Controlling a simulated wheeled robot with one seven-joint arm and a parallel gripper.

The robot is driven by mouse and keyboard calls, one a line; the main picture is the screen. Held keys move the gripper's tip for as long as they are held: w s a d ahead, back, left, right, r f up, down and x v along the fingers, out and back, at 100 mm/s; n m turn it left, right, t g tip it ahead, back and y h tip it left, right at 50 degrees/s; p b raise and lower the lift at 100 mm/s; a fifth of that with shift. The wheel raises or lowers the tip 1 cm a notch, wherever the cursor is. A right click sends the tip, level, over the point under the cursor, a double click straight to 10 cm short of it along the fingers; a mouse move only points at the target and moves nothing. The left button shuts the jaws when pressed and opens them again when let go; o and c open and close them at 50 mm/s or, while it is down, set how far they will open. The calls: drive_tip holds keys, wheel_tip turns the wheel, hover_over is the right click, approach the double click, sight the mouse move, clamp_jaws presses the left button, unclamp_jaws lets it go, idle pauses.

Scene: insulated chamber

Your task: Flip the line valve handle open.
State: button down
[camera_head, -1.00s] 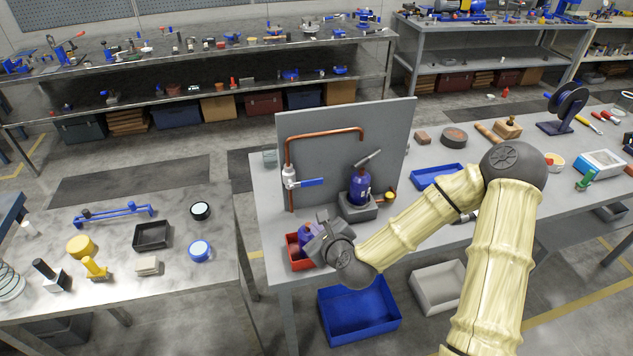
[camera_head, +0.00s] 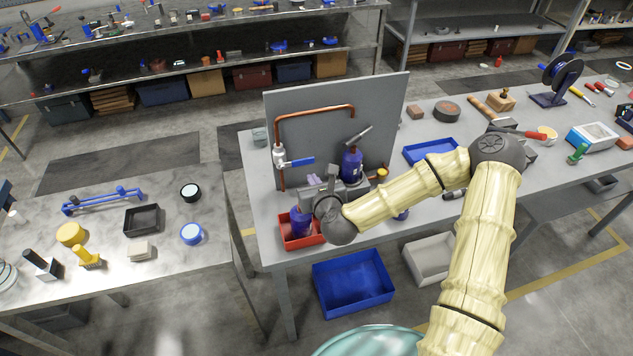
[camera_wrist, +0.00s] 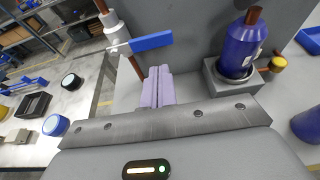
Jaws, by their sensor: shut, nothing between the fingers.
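The line valve (camera_head: 279,157) sits on the copper pipe in front of the grey upright panel. Its blue handle (camera_head: 302,162) points sideways to the right, across the vertical pipe. In the wrist view the blue handle (camera_wrist: 151,41) lies just above and ahead of the fingers, with a visible gap. My gripper (camera_head: 331,172) is below and to the right of the handle in the head view. In the wrist view its pale purple fingers (camera_wrist: 158,88) are shut together and empty. They do not appear to touch the handle.
A blue bottle (camera_head: 352,165) stands in a grey block (camera_wrist: 215,82) right of the valve, beside a yellow knob (camera_wrist: 278,63). A red bin (camera_head: 287,240) holding a purple-blue object is at the bench's front corner. The panel (camera_head: 385,115) stands close behind the valve.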

sight(296, 163)
drive_tip(key=p+x, duration=0.1)
drive_tip(key=x, duration=0.5)
idle(0.3)
